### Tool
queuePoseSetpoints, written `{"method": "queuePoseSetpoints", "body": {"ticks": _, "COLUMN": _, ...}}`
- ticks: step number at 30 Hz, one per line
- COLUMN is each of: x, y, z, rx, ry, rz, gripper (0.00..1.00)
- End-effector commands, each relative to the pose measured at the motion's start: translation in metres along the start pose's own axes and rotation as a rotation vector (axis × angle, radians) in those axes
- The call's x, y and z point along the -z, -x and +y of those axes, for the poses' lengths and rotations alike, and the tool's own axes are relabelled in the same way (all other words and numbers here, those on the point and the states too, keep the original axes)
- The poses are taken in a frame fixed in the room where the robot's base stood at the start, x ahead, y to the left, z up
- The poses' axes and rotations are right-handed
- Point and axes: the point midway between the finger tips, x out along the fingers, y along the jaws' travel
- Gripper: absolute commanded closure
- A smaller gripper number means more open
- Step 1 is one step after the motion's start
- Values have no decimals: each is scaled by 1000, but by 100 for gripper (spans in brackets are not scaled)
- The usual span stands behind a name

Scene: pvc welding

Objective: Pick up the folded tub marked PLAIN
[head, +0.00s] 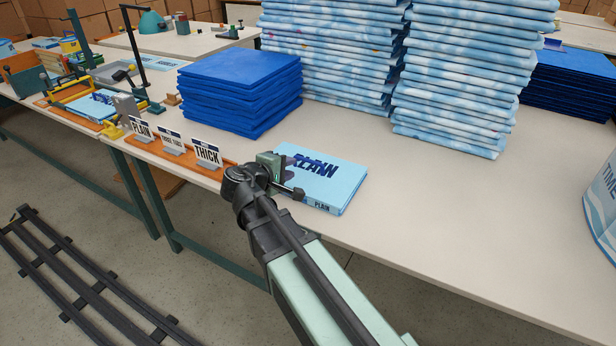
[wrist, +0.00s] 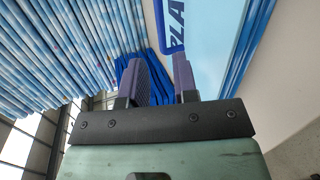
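The folded tub marked PLAIN (head: 335,183) is a flat light-blue pack with dark lettering on its top and front edge. It lies on the table at the centre. The PLAIN tub (wrist: 212,50) shows there beyond and right of the right finger. I cannot tell whether a finger touches it.
A dark-blue folded stack (head: 240,85) stands behind left. Tall light-blue stacks (head: 455,80) stand behind. An orange strip (head: 172,152) with PLAIN, THICK and another sign lies left. A blue printed object (head: 603,205) stands far right. The table (head: 450,210) is clear right of the tub.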

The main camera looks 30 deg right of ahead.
Motion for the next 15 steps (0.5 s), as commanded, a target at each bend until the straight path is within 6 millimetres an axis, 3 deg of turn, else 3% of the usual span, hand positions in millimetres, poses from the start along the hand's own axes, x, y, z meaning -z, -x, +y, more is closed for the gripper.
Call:
{"method": "queuePoseSetpoints", "body": {"ticks": 4, "x": 1, "y": -32, "z": -4, "rx": 1, "ry": -1, "rz": -3, "gripper": 73}}
{"method": "queuePoseSetpoints", "body": {"ticks": 11, "x": 0, "y": -45, "z": -2, "rx": 2, "ry": -1, "rz": -2, "gripper": 73}}
{"method": "queuePoseSetpoints", "body": {"ticks": 15, "x": 0, "y": -69, "z": -4, "rx": 2, "ry": -2, "rz": -4, "gripper": 73}}
